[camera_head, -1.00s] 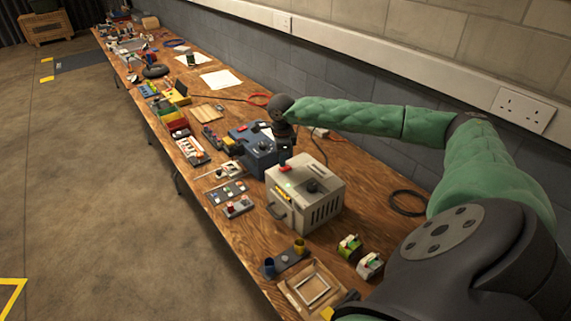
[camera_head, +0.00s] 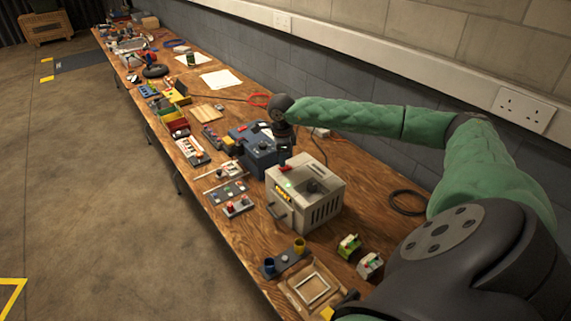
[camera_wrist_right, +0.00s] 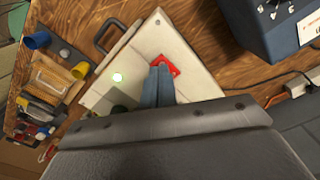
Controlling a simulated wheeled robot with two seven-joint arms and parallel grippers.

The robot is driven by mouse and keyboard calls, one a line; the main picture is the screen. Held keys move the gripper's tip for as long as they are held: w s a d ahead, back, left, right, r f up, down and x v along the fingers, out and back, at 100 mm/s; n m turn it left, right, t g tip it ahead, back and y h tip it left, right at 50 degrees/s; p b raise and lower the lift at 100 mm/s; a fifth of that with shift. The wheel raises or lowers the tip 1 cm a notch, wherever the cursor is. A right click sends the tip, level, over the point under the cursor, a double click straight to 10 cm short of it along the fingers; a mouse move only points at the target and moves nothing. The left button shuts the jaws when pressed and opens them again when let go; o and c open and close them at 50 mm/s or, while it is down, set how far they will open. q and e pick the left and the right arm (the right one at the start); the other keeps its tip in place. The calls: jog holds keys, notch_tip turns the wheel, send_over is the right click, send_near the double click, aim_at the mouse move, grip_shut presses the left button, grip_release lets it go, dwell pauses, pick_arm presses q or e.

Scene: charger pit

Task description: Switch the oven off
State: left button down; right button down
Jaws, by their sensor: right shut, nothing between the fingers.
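The oven (camera_head: 325,207) is a beige box with a front handle (camera_head: 277,215), side vents and a lit yellow display (camera_head: 283,193), standing on the wooden bench. A red switch (camera_head: 285,168) sits on its top panel, and a green light (camera_head: 288,183) glows near it. In the right wrist view the oven's pale top (camera_wrist_right: 140,50) shows the red switch (camera_wrist_right: 166,66) and the lit green light (camera_wrist_right: 117,77). My right gripper (camera_wrist_right: 159,72) is shut and empty, its tips over the red switch and partly covering it. I cannot tell whether they touch. My left gripper is not in view.
A blue box (camera_head: 258,150) stands just behind the oven. Small green-and-white blocks (camera_head: 349,245), a wooden frame (camera_head: 312,287) and a rack with cups (camera_head: 287,258) lie in front. A black cable coil (camera_head: 408,202) lies right, near the wall.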

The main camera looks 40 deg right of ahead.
aim_at(282, 169)
jog(key=shift+f+b, duration=0.7)
jog(key=shift+f, duration=0.25)
dwell(0.6)
jog(key=shift+r, duration=0.1)
jog(key=shift+r+p, duration=0.8)
jog(key=shift+r, duration=2.65)
